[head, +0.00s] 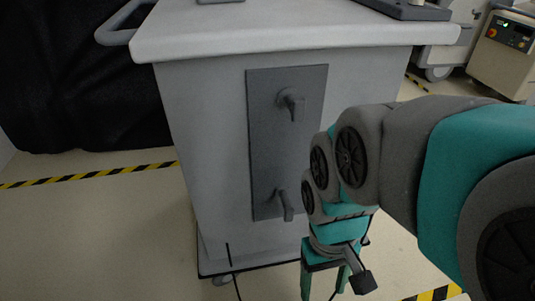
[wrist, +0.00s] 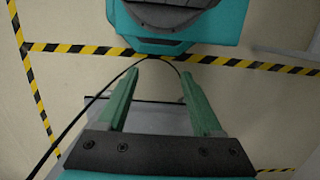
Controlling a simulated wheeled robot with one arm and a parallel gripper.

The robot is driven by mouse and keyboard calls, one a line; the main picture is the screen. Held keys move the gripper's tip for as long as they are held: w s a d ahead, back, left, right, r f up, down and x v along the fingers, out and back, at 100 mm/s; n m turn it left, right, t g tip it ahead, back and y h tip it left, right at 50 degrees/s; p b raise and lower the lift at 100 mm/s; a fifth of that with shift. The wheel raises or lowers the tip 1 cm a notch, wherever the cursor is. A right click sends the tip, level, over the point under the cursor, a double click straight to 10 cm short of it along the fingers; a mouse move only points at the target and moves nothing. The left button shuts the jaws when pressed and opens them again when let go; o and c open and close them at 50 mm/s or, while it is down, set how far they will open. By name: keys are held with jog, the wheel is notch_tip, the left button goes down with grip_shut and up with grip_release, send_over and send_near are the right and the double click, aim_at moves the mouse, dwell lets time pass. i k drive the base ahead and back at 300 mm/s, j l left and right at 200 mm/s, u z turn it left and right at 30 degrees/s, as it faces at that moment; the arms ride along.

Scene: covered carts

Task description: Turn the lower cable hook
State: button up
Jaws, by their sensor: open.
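A grey cart (head: 210,120) has a dark grey upright panel (head: 267,150) on its side, with two dark hooks. The lower cable hook (head: 284,203) sits near the panel's bottom, its arm pointing down and slightly right. The upper hook (head: 291,102) also hangs down. My gripper (head: 324,287) is right of and below the lower hook, apart from it, with its fingers pointing down. In the wrist view the green fingers (wrist: 158,74) are spread apart with nothing gripped. I cannot make out either hook in the wrist view.
A thin black cable (wrist: 75,122) curves past the fingers in the wrist view. Yellow-black tape (head: 90,176) marks the pale floor. A black curtain (head: 65,80) hangs at the left. A beige machine (head: 500,60) stands at the back right. The floor left of the cart is clear.

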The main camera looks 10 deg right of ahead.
aim_at(283, 192)
jog(key=k+j+z, duration=0.2)
jog(key=k+j, duration=0.2)
jog(key=k+j+z, duration=0.2)
jog(key=k, duration=0.4)
jog(key=k+j+z, duration=0.2)
jog(key=k+j, duration=0.15)
jog(key=k, duration=0.15)
